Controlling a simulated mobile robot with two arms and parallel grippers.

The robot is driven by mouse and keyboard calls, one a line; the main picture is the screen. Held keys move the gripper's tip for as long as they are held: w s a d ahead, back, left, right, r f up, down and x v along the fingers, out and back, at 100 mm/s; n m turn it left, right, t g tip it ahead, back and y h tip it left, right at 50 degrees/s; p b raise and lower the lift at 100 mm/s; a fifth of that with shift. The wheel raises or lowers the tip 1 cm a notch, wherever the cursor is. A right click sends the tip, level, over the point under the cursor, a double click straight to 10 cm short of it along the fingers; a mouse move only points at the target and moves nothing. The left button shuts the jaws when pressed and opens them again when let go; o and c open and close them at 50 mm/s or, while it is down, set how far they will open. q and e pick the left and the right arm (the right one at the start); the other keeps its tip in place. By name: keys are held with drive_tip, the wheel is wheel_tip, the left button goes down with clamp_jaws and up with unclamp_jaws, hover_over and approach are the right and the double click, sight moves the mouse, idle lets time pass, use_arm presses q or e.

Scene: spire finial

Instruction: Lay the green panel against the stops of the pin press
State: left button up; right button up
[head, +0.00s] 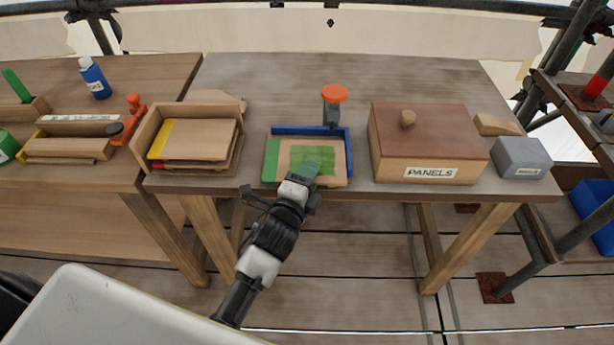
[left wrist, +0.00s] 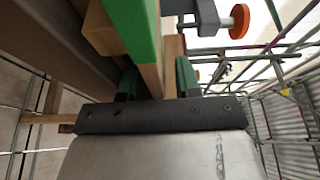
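The green panel (head: 272,157) is a wooden board with a green left edge and a green patch in its middle. It lies flat in the pin press, beside the blue stops (head: 309,131) along the back and right; any small gap is too fine to tell. The press has an orange knob (head: 335,93) at its back right. My left gripper (head: 306,173) is at the panel's front edge. In the left wrist view the panel's wooden edge (left wrist: 152,78) fills the space between the green-tipped fingers (left wrist: 160,82). My right gripper is out of view.
A wooden holder (head: 152,125) with more panels stands left of the press. A lidded box (head: 431,173) labelled PANELS and a grey box (head: 522,158) stand to the right. A side bench (head: 100,185) is at left. The table (head: 270,85) is clear behind the press.

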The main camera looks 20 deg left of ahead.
use_arm(q)
drive_tip(key=shift+r, duration=0.2)
drive_tip(key=s+a, duration=0.1)
drive_tip(key=s, duration=1.1)
drive_tip(key=shift+b, duration=0.4)
drive_tip(key=shift+f, duration=0.1)
drive_tip(key=s+f+n+g, duration=0.3)
drive_tip(key=f, duration=0.9)
drive_tip(key=s+f+n+g, duration=0.3)
drive_tip(key=f, duration=0.8)
drive_tip(key=s+f+n+g, duration=0.2)
drive_tip(key=s+f+g, duration=0.15)
drive_tip(key=f, duration=0.85)
drive_tip(key=s+a+f+n+g, duration=0.3)
drive_tip(key=s+f, duration=0.4)
drive_tip(key=s, duration=0.4)
drive_tip(key=s+a+f+n+g+y, duration=0.1)
drive_tip(key=s+a+f+n+g, duration=0.3)
drive_tip(key=s+f, duration=0.4)
drive_tip(key=s+n, duration=0.1)
drive_tip(key=s, duration=0.2)
drive_tip(key=shift+s+a+n+y, duration=0.15)
drive_tip(key=shift+a+n+y, duration=0.15)
drive_tip(key=shift+a, duration=0.05)
drive_tip(key=shift+r+g, duration=0.1)
drive_tip(key=shift+g, duration=0.15)
